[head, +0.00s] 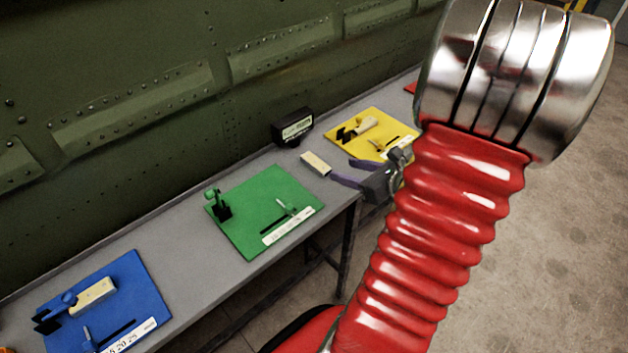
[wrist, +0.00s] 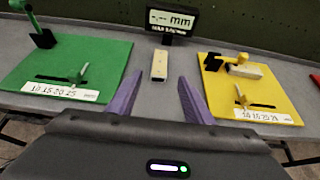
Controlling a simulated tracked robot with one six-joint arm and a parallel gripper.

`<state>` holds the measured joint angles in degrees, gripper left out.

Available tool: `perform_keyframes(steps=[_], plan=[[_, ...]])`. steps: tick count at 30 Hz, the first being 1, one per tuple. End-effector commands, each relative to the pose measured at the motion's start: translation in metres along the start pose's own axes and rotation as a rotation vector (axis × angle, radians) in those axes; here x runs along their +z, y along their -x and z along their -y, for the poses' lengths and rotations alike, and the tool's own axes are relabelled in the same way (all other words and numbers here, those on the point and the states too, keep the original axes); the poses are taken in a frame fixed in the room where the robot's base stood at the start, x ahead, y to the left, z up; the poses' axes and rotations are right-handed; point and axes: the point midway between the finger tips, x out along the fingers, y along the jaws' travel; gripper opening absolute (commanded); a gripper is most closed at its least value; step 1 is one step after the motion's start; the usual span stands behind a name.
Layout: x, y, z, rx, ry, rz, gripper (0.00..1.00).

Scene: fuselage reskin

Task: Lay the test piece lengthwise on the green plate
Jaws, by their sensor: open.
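The test piece, a small cream block (head: 315,164), lies on the grey bench between the green and yellow plates. In the wrist view the block (wrist: 159,66) lies ahead of my fingertips, its length pointing away from me. The green plate (head: 248,193) is to its left, with a green clamp at its far left corner, a slot with a small green slider, and a white scale strip along the near edge. No block lies on it. My gripper (head: 350,172) has purple fingers, open and empty, just short of the block; the fingers (wrist: 155,100) also show in the wrist view.
A black display box (head: 292,128) reading "mm" stands behind the block. The yellow plate (head: 345,133) at right and the blue plate (head: 140,285) at left each hold a cream block. The green riveted fuselage wall (head: 120,120) runs behind the bench.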

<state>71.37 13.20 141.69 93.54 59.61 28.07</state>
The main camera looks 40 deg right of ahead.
Motion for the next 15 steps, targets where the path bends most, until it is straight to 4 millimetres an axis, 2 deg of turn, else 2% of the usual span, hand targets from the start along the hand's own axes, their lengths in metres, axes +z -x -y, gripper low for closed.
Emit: perform_keyframes(steps=[5, 8, 11, 15], plan=[[0.004, -0.003, -0.007, 0.022, 0.031, -0.005, 0.46], [0.014, -0.008, -0.026, 0.076, 0.11, -0.018, 0.46], [0.027, -0.015, -0.058, 0.165, 0.242, -0.038, 0.46], [0.045, -0.019, -0.111, 0.315, 0.481, -0.067, 0.46]])
